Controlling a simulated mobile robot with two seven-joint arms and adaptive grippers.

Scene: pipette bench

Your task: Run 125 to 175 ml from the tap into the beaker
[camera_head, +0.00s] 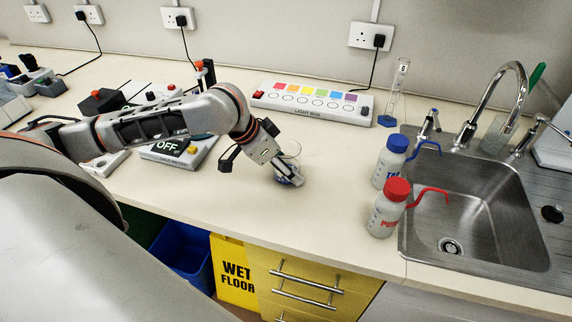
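A clear glass beaker (292,158) stands on the bench in the middle of the picture, with some blue near its base. My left gripper (289,180) comes in from the left and overlaps the beaker's near side. Its fingers hide part of the glass, and I cannot tell whether they grip it. The tap (502,84) is a curved chrome spout over the steel sink (480,215) at the right. Lever handles stand on both sides of it. No stream of water shows. My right gripper is not in view.
Two wash bottles, one blue-capped (391,162) and one red-capped (386,212), stand by the sink's left edge. A measuring cylinder (395,95) and a light box (310,103) are behind. Bench between beaker and bottles is clear. A scale (178,152) lies left.

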